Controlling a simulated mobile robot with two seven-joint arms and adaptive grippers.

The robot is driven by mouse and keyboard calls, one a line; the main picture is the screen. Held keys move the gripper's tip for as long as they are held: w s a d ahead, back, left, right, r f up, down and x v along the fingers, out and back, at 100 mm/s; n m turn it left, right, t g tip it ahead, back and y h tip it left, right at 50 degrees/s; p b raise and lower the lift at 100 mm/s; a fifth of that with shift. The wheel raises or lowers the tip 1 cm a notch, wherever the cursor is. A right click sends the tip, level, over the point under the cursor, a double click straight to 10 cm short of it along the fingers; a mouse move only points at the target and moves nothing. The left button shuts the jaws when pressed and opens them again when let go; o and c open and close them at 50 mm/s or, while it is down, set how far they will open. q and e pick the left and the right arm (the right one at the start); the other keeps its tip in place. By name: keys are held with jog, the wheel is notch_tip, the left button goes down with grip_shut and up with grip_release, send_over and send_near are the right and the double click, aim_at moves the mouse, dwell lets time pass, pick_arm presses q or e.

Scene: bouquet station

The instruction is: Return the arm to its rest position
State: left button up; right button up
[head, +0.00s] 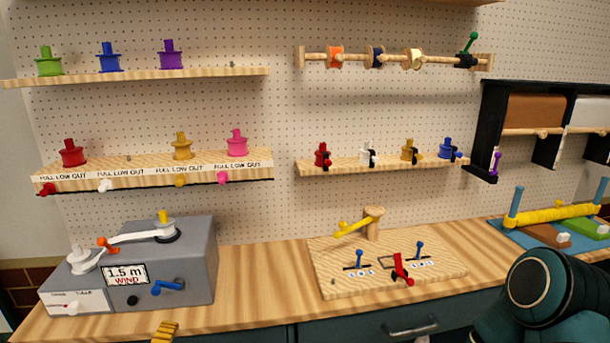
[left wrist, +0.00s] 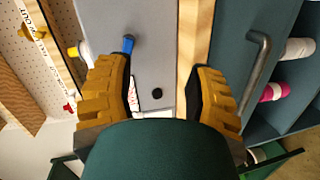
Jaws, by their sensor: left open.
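My left gripper (left wrist: 158,78) is open and empty in the left wrist view, its two yellow ridged fingers spread apart. In the head view a yellow fingertip of my left gripper (head: 165,332) shows at the bottom edge, low in front of the grey winding machine (head: 190,262). The machine's blue handle (head: 167,287) is above and apart from that fingertip in the head view. The same grey machine (left wrist: 158,30) lies beyond the fingers in the left wrist view. My right arm (head: 540,290) shows at the lower right; its gripper is out of view.
The wooden worktop (head: 258,285) runs below the pegboard. A lever board (head: 330,285) stands mid-worktop, and a blue mat (head: 520,238) with a yellow roller lies at the right. Shelves hold coloured spools. A drawer handle (left wrist: 257,75) projects near the right finger in the wrist view.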

pick_arm(q)
jog(key=s+d+f+m+g+h, duration=0.3)
jog(key=d+f+m+g+h, duration=0.3)
jog(key=d+f, duration=0.55)
jog(key=s+d+f+m+g, duration=0.6)
jog(key=s+d+m, duration=0.3)
jog(key=s+d, duration=0.2)
jog(key=shift+s+d+g, duration=0.15)
jog(key=shift+s+g, duration=0.15)
jog(key=shift+g, duration=0.6)
jog(key=shift+f, duration=0.1)
